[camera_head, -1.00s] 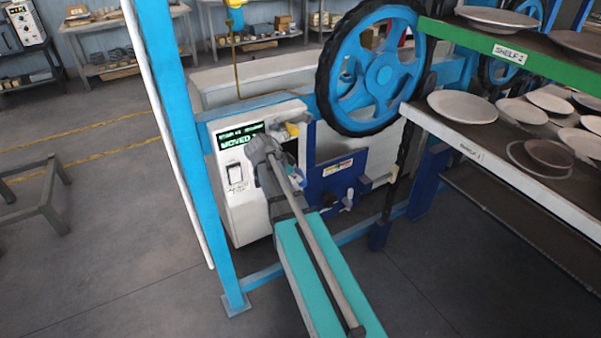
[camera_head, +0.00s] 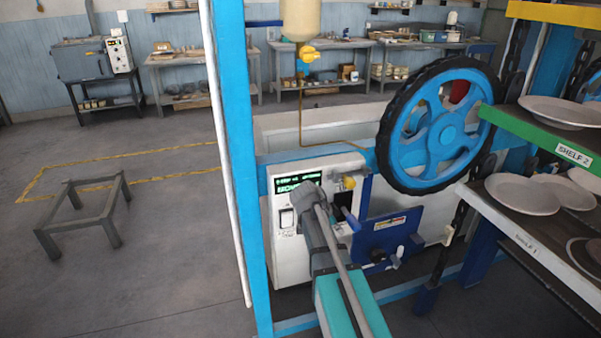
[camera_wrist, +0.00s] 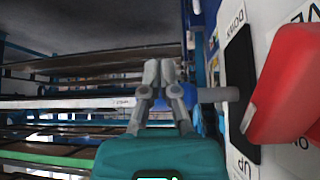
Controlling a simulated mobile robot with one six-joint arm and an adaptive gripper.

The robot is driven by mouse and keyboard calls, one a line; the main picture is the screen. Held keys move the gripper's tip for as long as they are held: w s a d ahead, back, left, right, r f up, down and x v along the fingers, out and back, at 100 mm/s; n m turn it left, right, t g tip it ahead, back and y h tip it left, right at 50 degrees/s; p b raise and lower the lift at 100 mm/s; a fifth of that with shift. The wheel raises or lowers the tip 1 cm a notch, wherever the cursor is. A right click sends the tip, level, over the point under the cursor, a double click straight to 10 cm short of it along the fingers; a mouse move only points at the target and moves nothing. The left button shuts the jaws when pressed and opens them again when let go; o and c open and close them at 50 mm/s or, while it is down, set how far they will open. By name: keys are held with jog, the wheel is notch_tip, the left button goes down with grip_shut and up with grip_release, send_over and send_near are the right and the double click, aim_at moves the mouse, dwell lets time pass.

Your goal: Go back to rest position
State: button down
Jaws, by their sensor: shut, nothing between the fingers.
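My gripper (camera_wrist: 158,72) shows in the wrist view with its two grey fingers together and nothing between them. I cannot tell whether the fingers touch anything. In the head view, my arm reaches up to the white control box (camera_head: 290,255) with its lit green display (camera_head: 298,184) and switch (camera_head: 287,218). The fingers are hidden there by my own wrist.
A red part (camera_wrist: 290,85) stands close at the right in the wrist view. The blue handwheel (camera_head: 440,125) and plate-laden shelves (camera_head: 535,250) are right of my arm. A blue post (camera_head: 235,150) is close left. Open floor with a low grey stand (camera_head: 85,215) lies farther left.

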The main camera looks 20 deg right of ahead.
jog(key=s+a+f+n+y+p, duration=0.1)
jog(key=s+a+n+y+p, duration=0.1)
jog(key=s+a+n+y, duration=0.5)
jog(key=shift+s+a+f+n+t, duration=0.3)
jog(key=shift+s+a+n, duration=3)
jog(key=shift+a+n, duration=2)
jog(key=shift+d+n, duration=0.6)
jog(key=shift+d, duration=0.05)
